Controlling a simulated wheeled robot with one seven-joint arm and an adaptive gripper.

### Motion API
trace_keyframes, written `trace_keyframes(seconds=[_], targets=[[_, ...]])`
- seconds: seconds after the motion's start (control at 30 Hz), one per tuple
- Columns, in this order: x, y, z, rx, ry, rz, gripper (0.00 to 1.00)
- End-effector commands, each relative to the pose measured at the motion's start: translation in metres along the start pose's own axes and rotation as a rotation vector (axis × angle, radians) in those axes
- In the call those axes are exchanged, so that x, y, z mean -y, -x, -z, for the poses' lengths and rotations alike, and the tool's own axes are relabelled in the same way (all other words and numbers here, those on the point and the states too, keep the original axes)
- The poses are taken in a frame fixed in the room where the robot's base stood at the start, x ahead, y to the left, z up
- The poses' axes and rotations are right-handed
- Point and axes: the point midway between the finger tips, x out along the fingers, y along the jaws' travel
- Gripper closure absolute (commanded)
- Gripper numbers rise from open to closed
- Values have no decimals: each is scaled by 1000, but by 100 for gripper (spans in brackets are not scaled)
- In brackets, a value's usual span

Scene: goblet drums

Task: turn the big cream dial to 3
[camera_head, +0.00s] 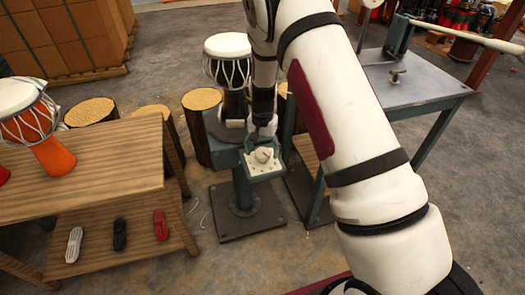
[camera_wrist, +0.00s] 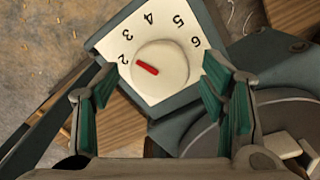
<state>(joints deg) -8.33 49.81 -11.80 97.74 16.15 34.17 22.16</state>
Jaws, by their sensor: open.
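The big cream dial (camera_wrist: 172,62) sits on a white number plate (camera_wrist: 108,42) in the wrist view. Its red pointer mark (camera_wrist: 147,68) points toward the 2; the numbers 3 to 6 run around the dial from there. My gripper (camera_wrist: 158,80) is open, with its green-padded fingers on the left and right of the dial and nothing between them visibly touching it. In the head view the dial (camera_head: 263,155) is on a blue-grey pedestal, with my gripper (camera_head: 262,131) just above it.
A drum (camera_head: 228,72) stands on the round plate behind the dial. A wooden table (camera_head: 100,150) with an orange drum (camera_head: 40,125) is at the left. Several log stools stand behind. A metal table (camera_head: 420,85) is at the right.

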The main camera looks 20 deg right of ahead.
Motion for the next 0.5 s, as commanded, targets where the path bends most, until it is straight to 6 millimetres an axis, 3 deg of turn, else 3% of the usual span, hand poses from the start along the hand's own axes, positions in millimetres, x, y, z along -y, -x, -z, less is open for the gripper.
trace_keyframes(seconds=[0.5], targets=[[1,95,0,-1,1,2,34]])
